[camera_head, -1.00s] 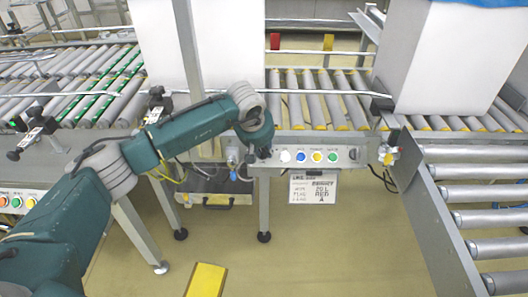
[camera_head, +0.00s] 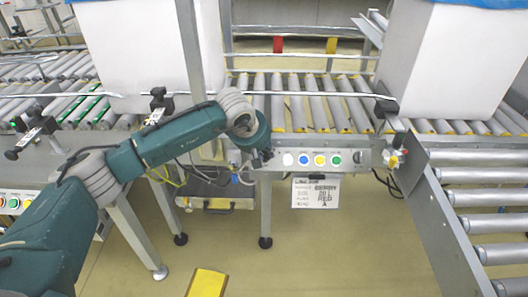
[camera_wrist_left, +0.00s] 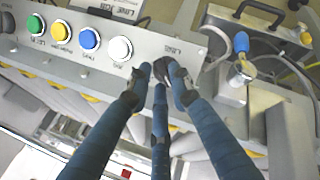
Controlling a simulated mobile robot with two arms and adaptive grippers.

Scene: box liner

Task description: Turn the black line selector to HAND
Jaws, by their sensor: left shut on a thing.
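The black line selector (camera_wrist_left: 161,67) is at the end of the grey control panel (camera_wrist_left: 150,48), beside the white button. In the left wrist view it sits between the fingertips, partly covered by them. My left gripper (camera_wrist_left: 160,76) is shut on it from the front, its three blue-grey fingers close around it. In the head view the left gripper (camera_head: 264,157) is at the panel's left end and hides the selector. The handle's exact angle and the HAND mark cannot be made out. My right gripper is not in view.
White, blue, yellow and green buttons (camera_head: 320,160) line the panel, with a dark knob (camera_head: 358,157) at its right end. Large white boxes (camera_head: 145,55) stand on the roller conveyor (camera_head: 317,100). A label card (camera_head: 315,193) hangs below. The floor in front is mostly clear.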

